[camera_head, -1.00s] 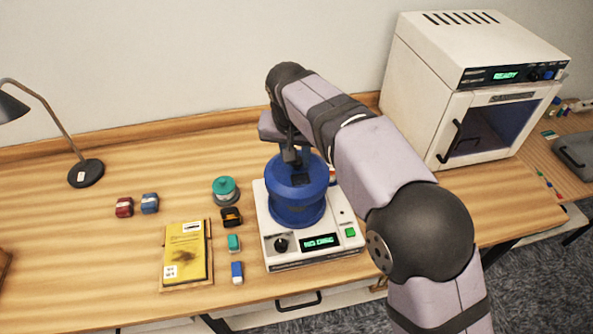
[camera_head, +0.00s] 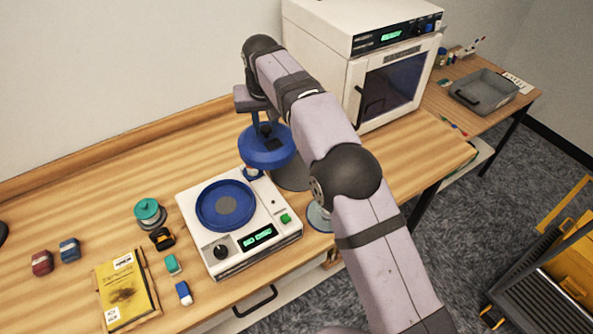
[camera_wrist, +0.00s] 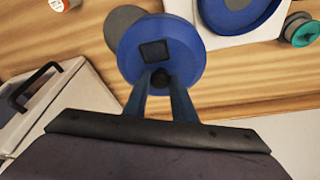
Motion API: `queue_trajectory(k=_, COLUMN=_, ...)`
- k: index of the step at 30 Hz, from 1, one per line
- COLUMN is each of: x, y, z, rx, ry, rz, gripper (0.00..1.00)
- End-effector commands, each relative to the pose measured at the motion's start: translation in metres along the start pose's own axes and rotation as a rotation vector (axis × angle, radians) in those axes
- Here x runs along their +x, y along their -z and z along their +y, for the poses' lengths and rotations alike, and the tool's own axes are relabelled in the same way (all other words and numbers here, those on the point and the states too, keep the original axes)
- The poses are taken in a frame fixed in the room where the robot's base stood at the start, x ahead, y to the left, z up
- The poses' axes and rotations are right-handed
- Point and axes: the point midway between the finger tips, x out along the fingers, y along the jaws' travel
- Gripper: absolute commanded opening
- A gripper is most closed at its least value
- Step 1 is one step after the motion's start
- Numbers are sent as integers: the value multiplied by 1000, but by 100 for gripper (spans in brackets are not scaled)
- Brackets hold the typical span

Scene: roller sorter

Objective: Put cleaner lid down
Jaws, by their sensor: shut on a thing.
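The cleaner lid (camera_head: 266,151) is a round blue cover with a dark knob on top. My gripper (camera_head: 264,128) is shut on that knob and holds the lid raised, to the upper right of the cleaner. In the wrist view the lid (camera_wrist: 180,40) fills the space beyond my gripper (camera_wrist: 163,80). The disc cleaner (camera_head: 270,244) is a white box with a green "NO DISC" display, a black dial and a green button. Its round blue bowl (camera_head: 205,206) is uncovered. A grey round thing (camera_head: 292,178) stands on the table, partly hidden under the lid.
A teal-topped spool (camera_head: 149,212), a yellow book (camera_head: 127,290) and several small blocks lie left of the cleaner. A white oven-like machine (camera_head: 350,70) stands at the back. A glass-like disc (camera_head: 318,217) shows beside my arm.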

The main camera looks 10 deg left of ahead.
Motion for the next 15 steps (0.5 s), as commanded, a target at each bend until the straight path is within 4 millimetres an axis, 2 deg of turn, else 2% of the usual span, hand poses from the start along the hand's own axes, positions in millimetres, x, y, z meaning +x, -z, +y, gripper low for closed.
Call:
queue_trajectory(k=1, x=10, y=8, z=19, rx=6, ry=-1, rz=3, gripper=0)
queue_trajectory(k=3, x=19, y=16, z=40, rx=4, ry=-1, rz=7, gripper=0)
queue_trajectory(k=6, x=32, y=20, z=64, rx=1, ry=0, rz=5, gripper=0)
queue_trajectory(k=10, x=47, y=21, z=82, rx=-1, ry=-1, rz=-3, gripper=0)
queue_trajectory(k=15, x=54, y=20, z=90, rx=-1, ry=-1, rz=-9, gripper=0)
